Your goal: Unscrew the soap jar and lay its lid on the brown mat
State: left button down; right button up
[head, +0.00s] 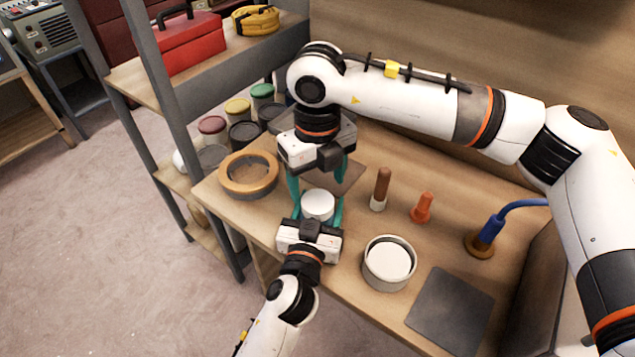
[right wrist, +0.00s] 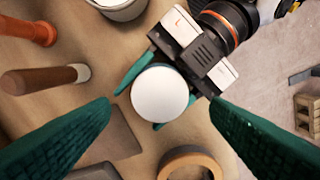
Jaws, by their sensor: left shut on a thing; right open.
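The soap jar, with its round white top (head: 318,204), stands upright on the workbench. In the right wrist view its white top (right wrist: 160,94) faces the camera. My left gripper (head: 318,212) is shut on the jar's sides from the front. My right gripper (head: 318,181) points down just above and behind the jar, its teal fingers open and apart, empty. In the right wrist view the jar top lies between and beyond those fingers. A brown mat (head: 352,176) lies on the bench behind the jar, partly hidden by the right gripper; it also shows in the right wrist view (right wrist: 122,136).
A wooden ring-shaped object (head: 234,187) stands left of the jar. A brown-handled tool (head: 382,183), an orange piece (head: 424,207), a blue-hosed fitting (head: 489,232) and a round white tub (head: 388,283) stand to the right. A dark grey mat (head: 450,310) is bare.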

aim_at(317, 201)
jog(key=m, duration=0.2)
jog(key=r+m, duration=0.1)
jog(key=m, duration=0.1)
jog(key=r+m, duration=0.1)
jog(key=m, duration=0.5)
jog(key=r+m, duration=0.1)
jog(key=m, duration=0.2)
jog(key=shift+r, duration=0.15)
jog(key=shift+f, duration=3.95)
jog(key=shift+c, duration=0.2)
jog(key=c, duration=0.9)
jog(key=n, duration=0.3)
jog(key=shift+c, duration=0.2)
jog(key=n, duration=1)
